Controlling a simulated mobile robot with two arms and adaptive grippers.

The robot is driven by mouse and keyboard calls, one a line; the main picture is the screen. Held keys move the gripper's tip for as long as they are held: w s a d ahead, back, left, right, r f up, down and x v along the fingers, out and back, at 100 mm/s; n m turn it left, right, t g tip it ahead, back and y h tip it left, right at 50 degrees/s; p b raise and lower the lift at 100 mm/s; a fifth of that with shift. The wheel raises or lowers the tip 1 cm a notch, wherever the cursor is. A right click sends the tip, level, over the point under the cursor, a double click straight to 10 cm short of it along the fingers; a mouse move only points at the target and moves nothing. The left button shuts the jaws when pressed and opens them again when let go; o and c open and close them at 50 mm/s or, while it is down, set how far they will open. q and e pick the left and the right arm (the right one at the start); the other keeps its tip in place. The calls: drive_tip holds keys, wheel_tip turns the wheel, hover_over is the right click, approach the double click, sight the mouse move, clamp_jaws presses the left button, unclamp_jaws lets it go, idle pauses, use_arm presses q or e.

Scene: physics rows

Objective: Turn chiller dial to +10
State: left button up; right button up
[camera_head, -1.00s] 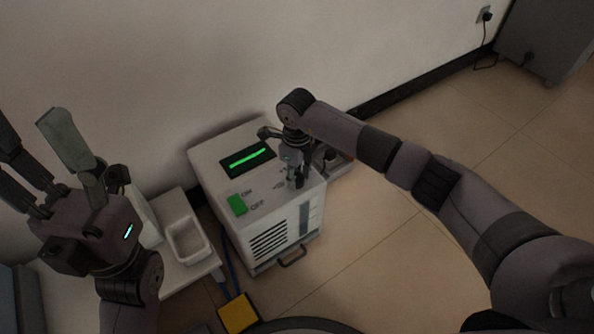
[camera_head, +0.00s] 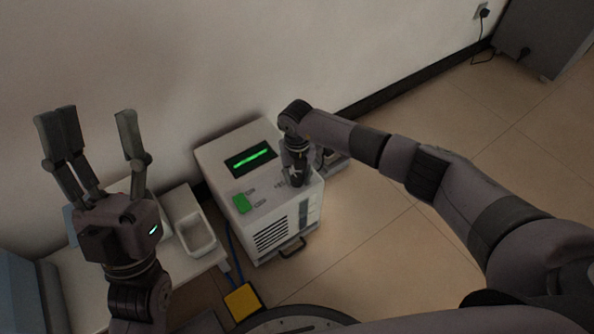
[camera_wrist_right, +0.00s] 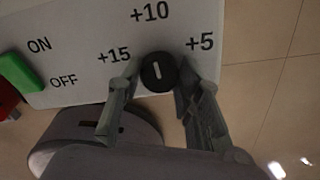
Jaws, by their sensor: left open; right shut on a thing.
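The chiller (camera_head: 274,208) is a white box with a green-lit display and a printed top panel. Its black round dial (camera_wrist_right: 158,72) shows in the right wrist view between the marks +15, +10 and +5. The dial's white line stands nearly upright in that view, in line with +10 or slightly off it. My right gripper (camera_head: 297,180) is down on the chiller's top and hides the dial in the head view. Its fingers (camera_wrist_right: 155,88) are shut on the dial from both sides. My left gripper (camera_head: 95,130) is open and empty, fingers up, left of the chiller.
A green ON/OFF switch (camera_head: 242,203) is on the chiller's top. A white tray (camera_head: 213,247) sits on a low table left of the chiller. A yellow block (camera_head: 242,300) lies on the floor in front.

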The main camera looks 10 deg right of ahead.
use_arm(q)
drive_tip(key=shift+w+d+f+g+y, duration=0.15)
drive_tip(key=shift+w+f+g, duration=0.35)
drive_tip(key=shift+w, duration=0.25)
drive_tip(key=shift+w+d+f+g+y, duration=0.15)
drive_tip(key=shift+w+f+g, duration=0.2)
drive_tip(key=shift+w+g, duration=0.25)
use_arm(e)
drive_tip(key=shift+m, duration=0.5)
